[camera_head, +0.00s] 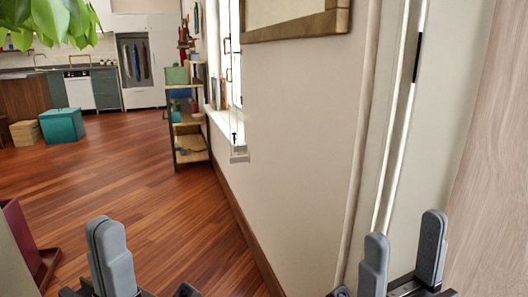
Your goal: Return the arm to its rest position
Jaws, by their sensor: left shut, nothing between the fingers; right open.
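My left gripper (107,238) shows at the bottom left, its two grey fingers pressed together with nothing between them. It points up over the wooden floor. My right gripper (404,240) shows at the bottom right, its two grey fingers spread apart with an empty gap. It is in front of the pale wall and the white trim. Most of both arms is out of the picture below.
A dark red item (28,240) stands at the lower left edge. A wooden shelf (190,143) stands against the cream wall (300,130). A teal box (62,125) sits farther back. A light wood panel (490,170) borders the right. The wooden floor (130,185) between is clear.

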